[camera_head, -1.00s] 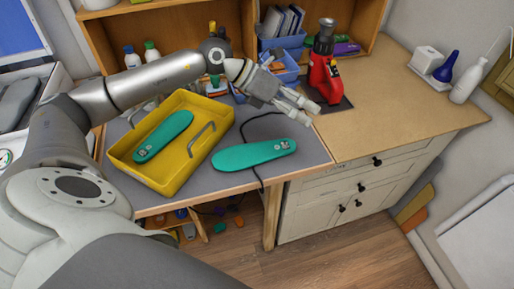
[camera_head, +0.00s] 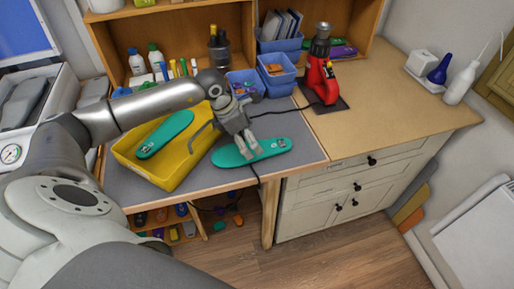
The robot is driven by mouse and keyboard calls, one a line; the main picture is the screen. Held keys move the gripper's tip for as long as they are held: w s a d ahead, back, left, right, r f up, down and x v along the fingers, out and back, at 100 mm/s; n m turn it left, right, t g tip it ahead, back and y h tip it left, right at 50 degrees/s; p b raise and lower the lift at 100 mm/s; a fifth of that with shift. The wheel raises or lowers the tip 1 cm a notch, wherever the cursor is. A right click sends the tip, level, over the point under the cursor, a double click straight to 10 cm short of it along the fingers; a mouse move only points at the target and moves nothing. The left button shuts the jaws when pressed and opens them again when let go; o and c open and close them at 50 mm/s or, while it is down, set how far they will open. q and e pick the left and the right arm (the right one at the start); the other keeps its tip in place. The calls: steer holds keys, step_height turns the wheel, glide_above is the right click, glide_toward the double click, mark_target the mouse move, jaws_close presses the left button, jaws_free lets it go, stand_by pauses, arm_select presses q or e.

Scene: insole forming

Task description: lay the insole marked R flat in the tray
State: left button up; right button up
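One teal insole (camera_head: 275,147) lies on the grey work surface, right of the yellow tray (camera_head: 181,178). A second teal insole (camera_head: 166,134) lies inside the tray, towards its left side. Each has a small pale mark, too small to read, so I cannot tell which is R. My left gripper (camera_head: 250,153) points down over the middle of the insole outside the tray and hides part of it. Its two fingers look apart; whether they touch the insole is unclear. My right gripper is not in view.
The tray's metal handle (camera_head: 203,136) stands close to the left gripper. A black cable (camera_head: 275,112) runs behind it. A red tool (camera_head: 322,82) stands on a dark pad at the back right. Blue bins (camera_head: 279,76) stand behind. The wooden counter on the right has free room.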

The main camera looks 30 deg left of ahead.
arm_select(q)
steer(key=p+x, duration=0.1)
steer(key=x, duration=0.2)
steer(key=shift+d+f+p, duration=0.1)
steer(key=shift+d+p, duration=0.1)
steer(key=shift+p, duration=0.1)
steer(key=shift+w+d+f, duration=0.1)
steer(key=shift+w+f, duration=0.05)
steer(key=shift+f, duration=0.35)
steer(key=c, duration=1)
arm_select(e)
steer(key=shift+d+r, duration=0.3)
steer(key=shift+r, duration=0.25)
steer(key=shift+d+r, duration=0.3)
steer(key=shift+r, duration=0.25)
arm_select(q)
steer(key=shift+r, duration=0.1)
